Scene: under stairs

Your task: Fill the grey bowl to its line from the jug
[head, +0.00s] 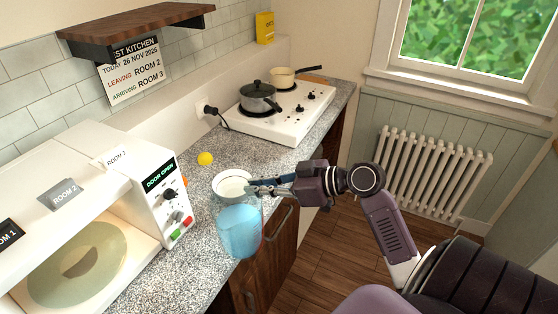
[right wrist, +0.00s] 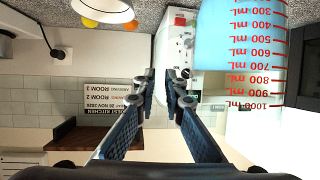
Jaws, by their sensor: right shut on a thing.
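The pale grey bowl (head: 232,176) stands on the speckled counter beside the microwave; part of it also shows at the top of the right wrist view (right wrist: 103,9). I cannot make out its line. The clear jug (head: 240,232) with blue liquid is upright at the counter's front edge, nearer me than the bowl. In the right wrist view the jug (right wrist: 240,40) appears upside down, with red mL marks and liquid to roughly 700. My right gripper (head: 253,187) is shut on the jug, between it and the bowl; the grasped part is not clear. My left gripper is out of view.
The white microwave (head: 155,190) at the left reads "DOOR OPEN". A yellow ball (head: 205,158) lies behind the bowl, and an orange item (head: 185,182) is partly hidden by the microwave. A white hob (head: 280,118) with two pots stands farther back; clear counter lies between.

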